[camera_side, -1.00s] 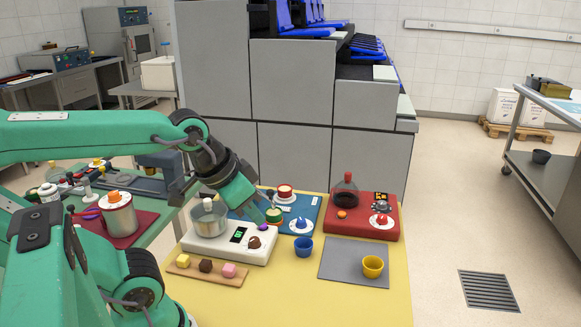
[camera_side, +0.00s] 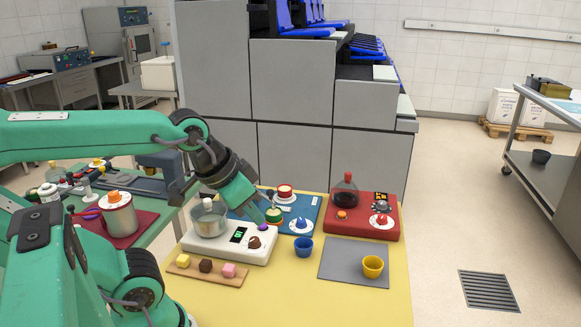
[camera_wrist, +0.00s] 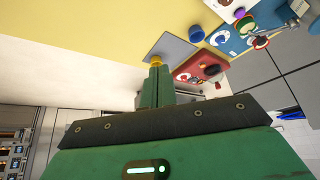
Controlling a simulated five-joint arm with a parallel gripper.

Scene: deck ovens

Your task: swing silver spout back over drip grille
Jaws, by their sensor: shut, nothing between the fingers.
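In the side view my gripper (camera_side: 265,208) is over the near-left part of a blue unit (camera_side: 312,207), just left of its green round knob. In the wrist view the green fingers of my gripper (camera_wrist: 157,75) are together with nothing between them. A silver-grey metal part (camera_wrist: 283,27) beside the blue unit (camera_wrist: 235,36) in the wrist view may be the spout; it is small and cut by the picture edge. In the side view my gripper covers that area. I cannot make out the drip grille.
A white unit with a metal pot (camera_side: 208,218) stands left of the blue unit. A red unit (camera_side: 362,221) with a dark flask stands right. A blue cup (camera_side: 303,247) and a yellow cup (camera_side: 373,266) are in front. The yellow table front (camera_side: 300,300) is clear.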

